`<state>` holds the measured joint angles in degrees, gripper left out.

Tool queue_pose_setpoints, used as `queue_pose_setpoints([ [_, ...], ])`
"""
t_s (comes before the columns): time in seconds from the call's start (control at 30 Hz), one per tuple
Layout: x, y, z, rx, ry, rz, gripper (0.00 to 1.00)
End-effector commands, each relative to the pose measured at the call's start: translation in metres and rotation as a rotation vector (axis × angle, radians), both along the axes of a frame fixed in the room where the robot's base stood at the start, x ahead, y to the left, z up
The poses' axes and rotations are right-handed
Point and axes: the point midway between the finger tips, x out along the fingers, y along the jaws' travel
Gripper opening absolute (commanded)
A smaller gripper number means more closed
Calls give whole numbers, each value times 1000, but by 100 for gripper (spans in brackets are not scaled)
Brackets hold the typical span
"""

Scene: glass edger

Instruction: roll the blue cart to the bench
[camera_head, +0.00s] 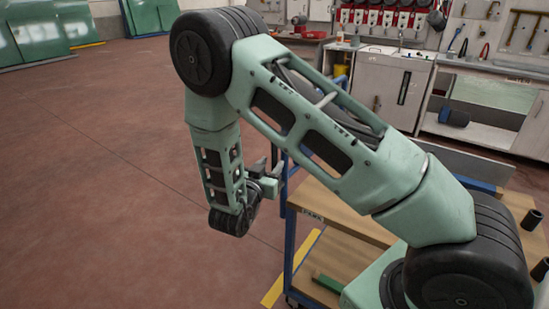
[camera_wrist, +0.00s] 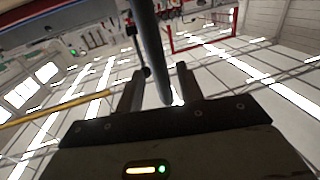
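The blue cart (camera_head: 291,245) has a blue frame, a wooden top and a lower shelf. It stands at lower centre-right in the head view, partly hidden by my arm. My gripper (camera_head: 276,168) is beside the blue upright at the cart's left end. In the wrist view my gripper (camera_wrist: 160,72) has its fingers apart. A dark blue-grey bar (camera_wrist: 149,40) runs between them, with a gap visible on each side; it looks like part of the cart's handle. A bench (camera_head: 500,72) with a light top stands along the back wall at right.
A white cabinet (camera_head: 392,85) stands at the back, left of the bench. Dark cups (camera_head: 531,219) stand at the right. Yellow floor tape (camera_head: 272,292) lies by the cart. Green glass sheets (camera_head: 32,35) lean at back left. The reddish floor at left is clear.

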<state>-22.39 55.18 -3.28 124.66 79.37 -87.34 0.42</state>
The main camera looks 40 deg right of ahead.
Motion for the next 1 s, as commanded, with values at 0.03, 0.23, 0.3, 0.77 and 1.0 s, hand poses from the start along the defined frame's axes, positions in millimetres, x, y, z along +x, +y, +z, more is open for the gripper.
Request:
queue_pose_setpoints([
  [0.03,4,-8,1,-1,0,-2,37],
  [0.23,15,-25,0,-1,1,0,37],
  [0.3,17,-28,0,-1,1,0,37],
  [0.77,18,-29,0,-1,1,1,0],
  [1.0,18,-30,0,-1,1,1,0],
])
